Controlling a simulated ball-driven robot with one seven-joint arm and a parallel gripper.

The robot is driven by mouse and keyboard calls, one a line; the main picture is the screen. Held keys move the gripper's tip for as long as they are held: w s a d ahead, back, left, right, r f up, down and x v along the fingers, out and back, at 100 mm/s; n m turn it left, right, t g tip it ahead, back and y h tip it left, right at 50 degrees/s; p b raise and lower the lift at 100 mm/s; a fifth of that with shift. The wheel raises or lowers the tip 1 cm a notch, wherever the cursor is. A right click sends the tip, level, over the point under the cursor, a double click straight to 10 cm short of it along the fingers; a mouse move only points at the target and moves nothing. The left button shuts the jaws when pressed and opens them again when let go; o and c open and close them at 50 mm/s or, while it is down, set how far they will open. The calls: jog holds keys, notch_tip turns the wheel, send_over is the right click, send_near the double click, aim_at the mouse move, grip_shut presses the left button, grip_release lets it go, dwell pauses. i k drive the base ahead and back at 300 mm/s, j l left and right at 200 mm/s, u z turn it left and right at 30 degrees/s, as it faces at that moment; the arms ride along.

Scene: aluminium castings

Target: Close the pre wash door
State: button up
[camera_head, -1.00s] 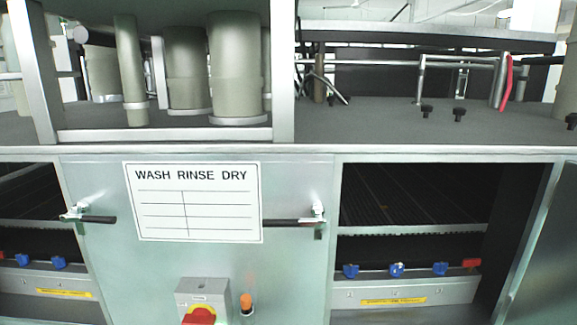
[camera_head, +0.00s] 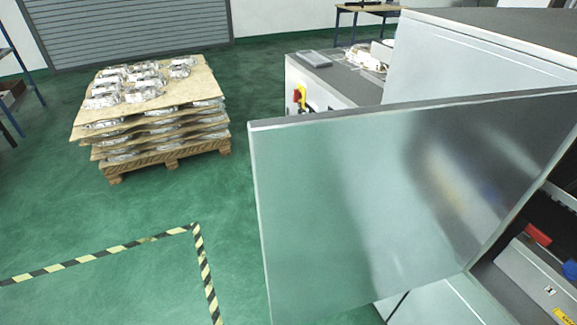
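A grey metal door (camera_head: 370,200) stands wide open in the middle right of the head view. Its right edge meets the side of an open machine compartment (camera_head: 557,209), and its left edge is free and swung out over the floor. No label naming it pre wash shows on its visible face. Inside the compartment are a red valve handle (camera_head: 537,235) and part of a blue one (camera_head: 570,272). My gripper is not in view.
A wooden pallet (camera_head: 170,161) with layered boards and several castings stands at the upper left. Green floor (camera_head: 130,225) is clear between it and the door. Yellow-black tape (camera_head: 100,248) marks the lower left. Another machine unit (camera_head: 320,84) stands behind the door.

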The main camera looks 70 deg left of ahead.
aim_at(359, 207)
jog(key=j, duration=1.05)
jog(key=k+j+u, duration=0.1)
jog(key=j, duration=0.95)
jog(key=j+u, duration=0.35)
jog(key=j, duration=0.75)
jog(key=i+j+u, duration=0.1)
jog(key=j, duration=0.15)
